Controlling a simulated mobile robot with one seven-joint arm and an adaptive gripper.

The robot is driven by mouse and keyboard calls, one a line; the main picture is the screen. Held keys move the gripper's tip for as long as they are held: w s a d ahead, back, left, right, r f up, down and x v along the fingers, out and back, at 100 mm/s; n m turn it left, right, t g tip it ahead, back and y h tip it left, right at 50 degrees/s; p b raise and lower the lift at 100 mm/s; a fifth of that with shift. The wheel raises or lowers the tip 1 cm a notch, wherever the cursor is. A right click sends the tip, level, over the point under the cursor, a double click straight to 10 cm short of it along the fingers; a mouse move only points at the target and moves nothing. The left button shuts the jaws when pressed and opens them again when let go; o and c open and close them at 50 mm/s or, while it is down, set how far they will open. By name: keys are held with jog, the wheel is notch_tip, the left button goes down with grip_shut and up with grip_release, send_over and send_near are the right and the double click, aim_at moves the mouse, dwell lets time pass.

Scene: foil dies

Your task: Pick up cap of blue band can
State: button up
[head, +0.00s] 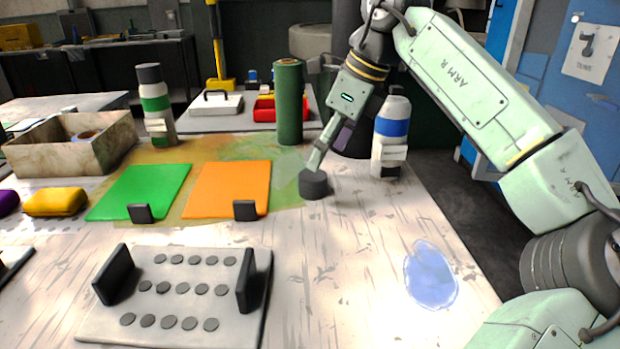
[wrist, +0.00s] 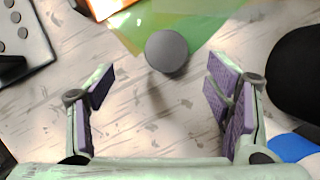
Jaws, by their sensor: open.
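The blue band can (head: 391,140) stands upright on the right of the table in the head view, without a dark cap on its top. Part of it shows at the lower right of the wrist view (wrist: 292,148). A dark grey round cap (head: 313,187) sits on the table left of that can; in the wrist view the cap (wrist: 167,51) lies just beyond the fingertips, centred between them. My gripper (wrist: 159,72) is open and empty, pointing down close to the cap. In the head view, one finger partly overlaps the cap's top edge.
A green band can (head: 155,105) with a dark cap stands at the back left. A green roll (head: 288,100) stands behind the cap. Orange (head: 228,185) and green (head: 140,190) sheets lie to the left. A perforated plate (head: 180,325) is in front. A blue patch (head: 430,275) marks clear table at right.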

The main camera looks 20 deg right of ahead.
aim_at(313, 175)
jog(key=x, duration=0.8)
jog(key=shift+w+d, duration=0.3)
jog(key=shift+r, duration=0.1)
jog(key=c, duration=0.9)
jog(key=shift+o, duration=0.2)
jog(key=shift+r, duration=0.1)
